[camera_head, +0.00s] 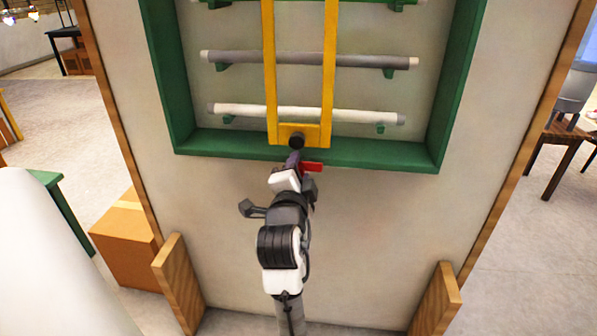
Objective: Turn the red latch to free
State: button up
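The red latch (312,167) sits at the bottom edge of the green frame (391,154), just below the yellow bracket (314,133) and its dark round knob (296,141). Its red end points to the right. My gripper (296,164) is at the latch's left part and hides it. I cannot tell whether the fingers touch the latch or whether they are open or shut. My arm reaches up from the bottom centre of the view.
Inside the green frame, grey and white horizontal bars (305,60) sit behind the yellow uprights. Wooden supports (178,283) stand at the panel's lower left and lower right (436,300). A cardboard box (128,240) and a green table edge (62,205) are on the left.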

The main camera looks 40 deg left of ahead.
jog(key=shift+o, duration=0.4)
jog(key=shift+s+d, duration=0.1)
jog(key=shift+s, duration=0.15)
jog(key=p+v, duration=1)
jog(key=v, duration=0.1)
jog(key=shift+s+d, duration=0.2)
dwell(0.5)
